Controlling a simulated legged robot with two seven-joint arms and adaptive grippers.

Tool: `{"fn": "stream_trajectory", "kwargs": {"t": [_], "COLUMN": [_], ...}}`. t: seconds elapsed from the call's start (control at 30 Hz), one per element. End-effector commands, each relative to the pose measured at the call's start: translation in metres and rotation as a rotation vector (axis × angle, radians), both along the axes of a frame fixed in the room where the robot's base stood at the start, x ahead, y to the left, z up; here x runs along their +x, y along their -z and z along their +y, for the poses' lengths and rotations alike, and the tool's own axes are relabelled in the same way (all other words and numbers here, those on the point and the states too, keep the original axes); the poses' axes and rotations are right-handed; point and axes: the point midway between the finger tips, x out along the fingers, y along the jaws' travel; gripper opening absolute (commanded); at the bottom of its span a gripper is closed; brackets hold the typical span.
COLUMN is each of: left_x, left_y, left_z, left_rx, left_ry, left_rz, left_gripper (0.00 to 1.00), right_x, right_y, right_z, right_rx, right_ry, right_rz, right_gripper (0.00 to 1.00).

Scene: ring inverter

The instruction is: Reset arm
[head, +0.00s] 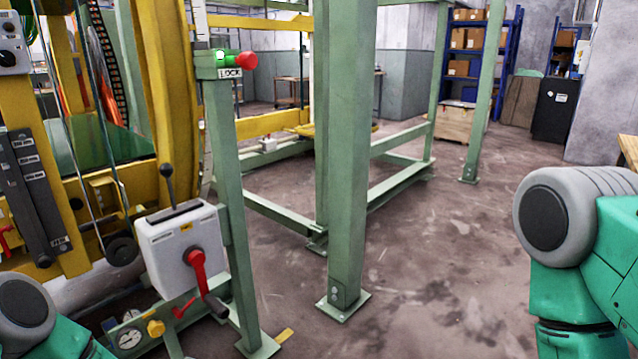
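Neither gripper shows in the head view. Only part of my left arm shows at the lower left edge, and part of my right arm at the right edge. A white control box (178,243) with a black lever (169,184) on top and a red handle (197,275) on its front stands at the left, beside a green post. A red knob (246,60) and a small green-lit part sit above a LOCK label (230,73) on top of that post. My arms appear apart from the box.
Thick green steel posts (344,150) stand in the middle, bolted to the floor. Yellow machine frames (168,80) fill the left. Gauges (129,338) sit below the box. Open concrete floor (440,270) lies to the right; blue shelves (463,60) with boxes stand behind.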

Motion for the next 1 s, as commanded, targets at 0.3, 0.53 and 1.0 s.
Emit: {"fn": "stream_trajectory", "kwargs": {"t": [0.3, 0.53, 1.0], "left_x": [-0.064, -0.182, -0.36], "left_y": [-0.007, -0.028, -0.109], "left_z": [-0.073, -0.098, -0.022], "left_rx": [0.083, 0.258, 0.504], "left_ry": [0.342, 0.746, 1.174], "left_rz": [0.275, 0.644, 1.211], "left_gripper": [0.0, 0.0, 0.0], "right_x": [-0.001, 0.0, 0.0], "right_y": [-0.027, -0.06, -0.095], "right_z": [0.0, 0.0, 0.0], "right_rx": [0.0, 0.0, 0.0], "right_ry": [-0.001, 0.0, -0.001], "right_rz": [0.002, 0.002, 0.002], "right_gripper": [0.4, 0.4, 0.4]}}
